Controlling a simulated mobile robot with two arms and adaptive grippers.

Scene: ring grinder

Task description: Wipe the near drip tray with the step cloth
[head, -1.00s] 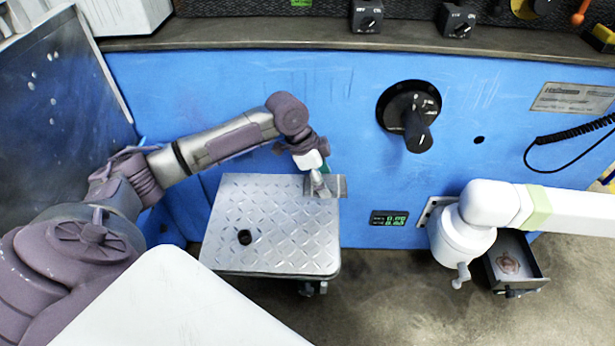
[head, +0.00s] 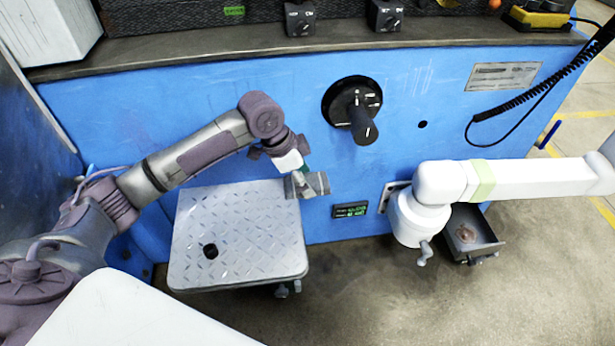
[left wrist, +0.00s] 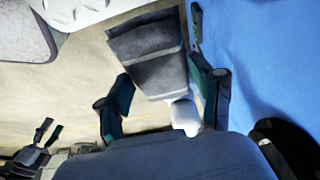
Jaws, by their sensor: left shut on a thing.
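My left gripper (head: 300,172) is shut on a grey step cloth (head: 316,185). The cloth hangs at the back right corner of the step, partly past its edge; whether it touches the step I cannot tell. In the left wrist view the cloth (left wrist: 148,62) sits between the dark green fingers. The drip tray (head: 490,249) is an open dark metal drawer low on the right, with a brown stain on its floor. It is apart from my left gripper. My right gripper (left wrist: 47,131) shows small at the lower left of the left wrist view, its fingers apart.
The diamond-plate step (head: 250,240) stands against the blue panel (head: 230,95), with a dark round spot on top. A black dial (head: 352,105) sticks out of the panel. Floor between step and tray is clear.

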